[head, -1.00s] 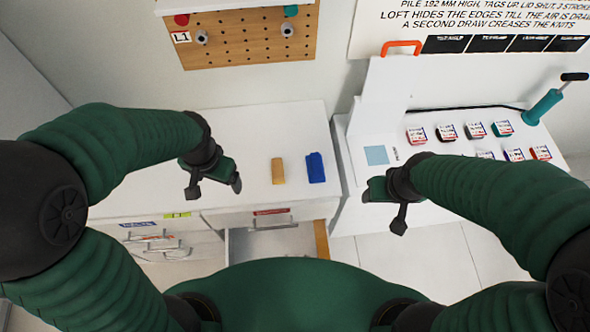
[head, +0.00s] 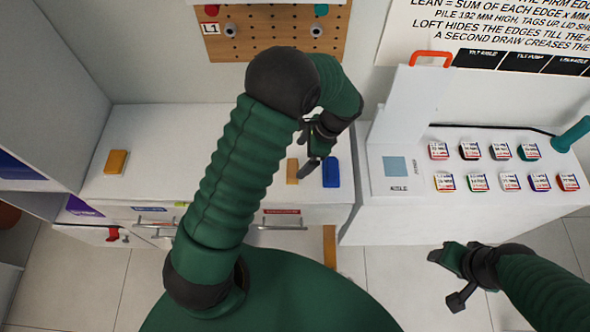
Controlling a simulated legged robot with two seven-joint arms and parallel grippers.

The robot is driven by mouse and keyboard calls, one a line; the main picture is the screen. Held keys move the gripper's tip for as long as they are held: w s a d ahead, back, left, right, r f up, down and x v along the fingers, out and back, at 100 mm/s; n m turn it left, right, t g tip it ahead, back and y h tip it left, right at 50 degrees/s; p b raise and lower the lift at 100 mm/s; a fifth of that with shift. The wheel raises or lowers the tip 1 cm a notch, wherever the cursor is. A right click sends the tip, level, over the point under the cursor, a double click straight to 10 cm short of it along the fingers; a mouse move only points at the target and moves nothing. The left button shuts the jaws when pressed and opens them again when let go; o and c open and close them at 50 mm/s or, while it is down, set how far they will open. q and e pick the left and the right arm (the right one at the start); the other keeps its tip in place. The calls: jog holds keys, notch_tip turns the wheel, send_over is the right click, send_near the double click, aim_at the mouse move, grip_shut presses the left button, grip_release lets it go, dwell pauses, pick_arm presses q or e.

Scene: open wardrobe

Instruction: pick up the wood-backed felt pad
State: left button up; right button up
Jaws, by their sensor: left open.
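Two small blocks lie side by side on the white cabinet top in the head view: a tan wood-coloured block (head: 292,171) and a blue block (head: 331,171). A yellow-orange block (head: 116,162) lies further left on the same top. I cannot tell for sure which one is the wood-backed felt pad; no felt face is clear. My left gripper (head: 309,149) is open, over the tan and blue blocks, with one finger in front of the gap between them. I cannot tell its height or any contact. My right gripper (head: 446,278) is open and empty, over the floor at lower right.
A white unit (head: 360,217) with a raised panel and rows of small labelled blocks (head: 477,182) stands right. A pegboard (head: 275,42) hangs behind. Shelving (head: 55,90) stands left. My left arm hides part of the cabinet (head: 150,190) and its drawers.

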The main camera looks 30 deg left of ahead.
aim_at(293, 167)
pick_arm(q)
jog(key=x, duration=0.3)
jog(key=shift+f, duration=0.1)
jog(key=p+x, duration=0.1)
jog(key=x, duration=0.3)
jog(key=shift+s+f, duration=0.2)
jog(key=shift+f, duration=0.5)
jog(key=shift+a, duration=0.15)
jog(key=c, duration=1.5)
jog(key=shift+o, duration=0.2)
jog(key=shift+r, duration=0.1)
